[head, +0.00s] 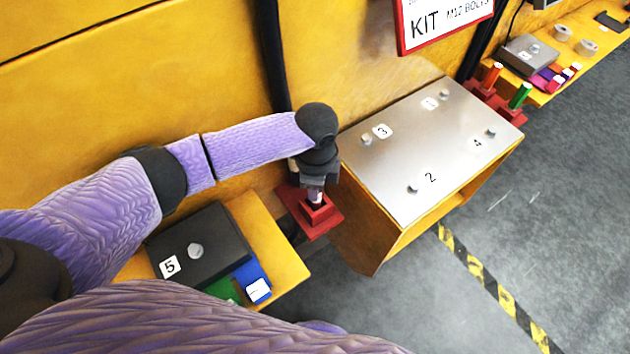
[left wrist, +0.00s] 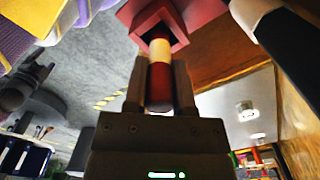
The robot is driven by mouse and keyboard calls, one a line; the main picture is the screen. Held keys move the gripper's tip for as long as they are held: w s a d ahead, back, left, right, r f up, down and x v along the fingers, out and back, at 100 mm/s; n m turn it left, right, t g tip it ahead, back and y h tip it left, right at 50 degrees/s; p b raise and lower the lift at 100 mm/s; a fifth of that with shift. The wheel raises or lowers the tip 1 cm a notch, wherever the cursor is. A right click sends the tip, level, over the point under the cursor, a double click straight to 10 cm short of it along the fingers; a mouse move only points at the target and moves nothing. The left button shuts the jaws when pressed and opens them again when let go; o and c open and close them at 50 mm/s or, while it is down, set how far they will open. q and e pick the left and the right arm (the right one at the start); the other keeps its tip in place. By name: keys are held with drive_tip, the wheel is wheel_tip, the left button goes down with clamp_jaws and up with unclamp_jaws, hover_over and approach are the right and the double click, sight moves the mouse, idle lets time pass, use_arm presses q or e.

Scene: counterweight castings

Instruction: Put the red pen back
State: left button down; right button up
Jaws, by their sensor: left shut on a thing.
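The red pen (left wrist: 159,92), with a cream band near its end, is held between the fingers of my left gripper (left wrist: 160,68) in the left wrist view. Its far end is at the mouth of a square red holder (left wrist: 178,14) and appears to be inside it; how deep I cannot tell. In the head view my left gripper (head: 315,183) points down over the same red holder (head: 322,226), which sticks out from the yellow bench beside the steel-topped block. The gripper mostly hides the pen there. My right gripper does not show.
A steel plate (head: 410,170) with numbered bolts tops the yellow block right of the holder. A dark casting (head: 205,245) marked 5 lies to the left. An orange pen (head: 491,75) and a green pen (head: 520,95) stand in red holders at the far right.

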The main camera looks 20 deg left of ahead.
use_arm(q)
drive_tip(key=shift+f, duration=0.25)
idle(0.7)
drive_tip(key=shift+c, duration=1.8)
unclamp_jaws()
wheel_tip(320, 180, up, 10)
drive_tip(key=p, duration=0.3)
drive_tip(key=shift+r+p, duration=0.15)
drive_tip(key=shift+p, duration=0.15)
wheel_tip(320, 180, up, 6)
drive_tip(key=p, duration=0.8)
drive_tip(key=shift+r, duration=0.25)
